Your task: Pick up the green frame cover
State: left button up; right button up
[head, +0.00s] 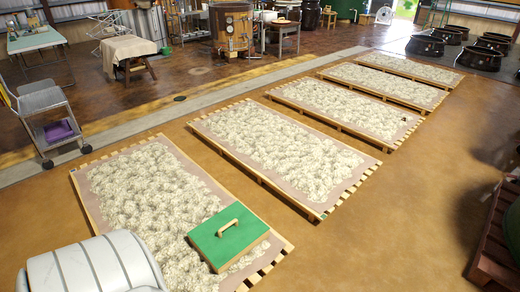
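The green frame cover (239,240) lies flat on the near end of the closest pallet, on top of the pale fluffy material. It is a square green panel with wooden edges and a light wooden handle (228,227) on top. Nothing touches the handle. Neither of my grippers shows in the head view.
The closest pallet (270,280) has slatted ends, and more low pallets (322,214) covered in pale material run to the back right. A grey trolley (52,150) stands at left, and a dark red wooden platform (492,262) at right. The brown floor (400,220) between is clear.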

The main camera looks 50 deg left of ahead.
aim_at(231, 235)
jog(key=i+u, duration=0.3)
jog(key=i, duration=0.15)
jog(key=i+l+u, duration=0.15)
jog(key=i+u, duration=0.15)
jog(key=i+l+u, duration=0.3)
jog(key=i, duration=0.2)
